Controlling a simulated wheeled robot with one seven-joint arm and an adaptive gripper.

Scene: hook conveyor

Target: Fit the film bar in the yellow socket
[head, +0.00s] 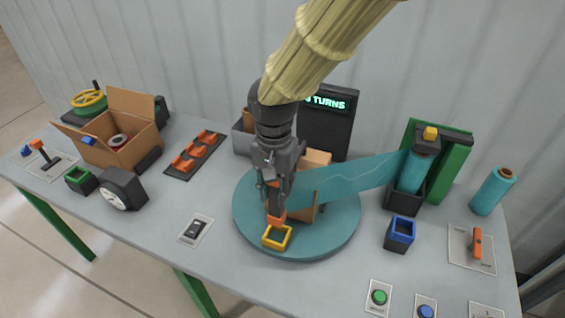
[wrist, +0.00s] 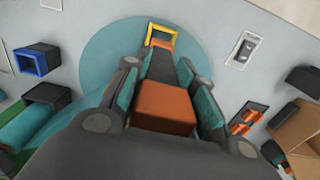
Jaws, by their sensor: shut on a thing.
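My gripper (head: 274,185) points down over the teal turntable (head: 340,222) and is shut on the film bar (head: 277,215), a dark bar with orange ends. In the wrist view the bar (wrist: 165,105) lies between the two teal-padded fingers. A sheet of teal film (head: 350,177) runs from the bar area to the roll at right. The yellow socket (head: 287,240), a square open frame, sits at the turntable's front edge. It also shows in the wrist view (wrist: 176,39), beyond the bar's far end. The bar's lower end is right at the socket; I cannot tell whether it is inside.
A teal film roll (head: 413,172) stands in a dark holder by a green post (head: 455,165). A blue-rimmed socket (head: 401,233) is right of the turntable; a green-rimmed one (head: 78,176) is far left. Brown boxes stand behind my gripper.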

